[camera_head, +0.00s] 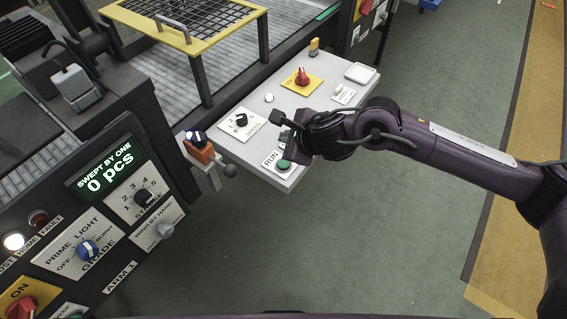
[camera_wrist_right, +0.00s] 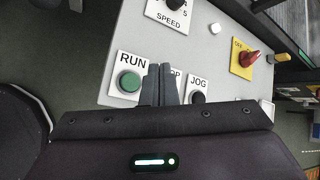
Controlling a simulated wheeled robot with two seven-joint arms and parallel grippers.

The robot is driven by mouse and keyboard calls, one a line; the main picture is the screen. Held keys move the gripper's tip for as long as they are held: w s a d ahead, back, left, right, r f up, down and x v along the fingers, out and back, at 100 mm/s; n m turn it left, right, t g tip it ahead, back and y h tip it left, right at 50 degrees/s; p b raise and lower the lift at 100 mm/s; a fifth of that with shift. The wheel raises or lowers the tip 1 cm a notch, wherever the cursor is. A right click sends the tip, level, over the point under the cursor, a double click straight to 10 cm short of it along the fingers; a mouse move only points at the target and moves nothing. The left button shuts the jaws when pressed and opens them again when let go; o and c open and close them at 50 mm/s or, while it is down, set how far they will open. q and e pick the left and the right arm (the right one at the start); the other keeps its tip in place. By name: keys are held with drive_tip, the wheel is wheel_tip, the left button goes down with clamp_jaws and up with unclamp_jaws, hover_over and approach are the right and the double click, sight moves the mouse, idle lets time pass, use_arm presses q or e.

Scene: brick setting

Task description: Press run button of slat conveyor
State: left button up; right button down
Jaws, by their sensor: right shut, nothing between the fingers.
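The green RUN button (camera_head: 283,164) sits on a white plate at the near corner of the light grey control panel (camera_head: 325,92). In the right wrist view the RUN button (camera_wrist_right: 129,82) lies just left of my shut fingers. My right gripper (camera_head: 290,141) is over the panel's near edge, just beyond the button in the head view. In the right wrist view the gripper (camera_wrist_right: 160,84) is shut and empty, its fingers partly covering a plate between RUN and JOG. I cannot tell whether the fingertips touch the panel. My left gripper is not in view.
The panel also bears a black JOG button (camera_wrist_right: 198,98), a SPEED knob (camera_head: 241,121) and a red switch on a yellow plate (camera_head: 302,77). The slat conveyor (camera_head: 110,90) lies behind at left. Another console (camera_head: 90,220) stands at lower left. Open floor lies right.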

drive_tip(key=b, duration=0.5)
hover_over(287, 166)
wheel_tip(287, 166, down, 6)
drive_tip(key=shift+f, duration=0.25)
drive_tip(key=shift+f+b, duration=0.35)
drive_tip(key=shift+f, duration=0.1)
idle(1.1)
drive_tip(key=shift+f+b, duration=0.4)
drive_tip(key=shift+b, duration=0.3)
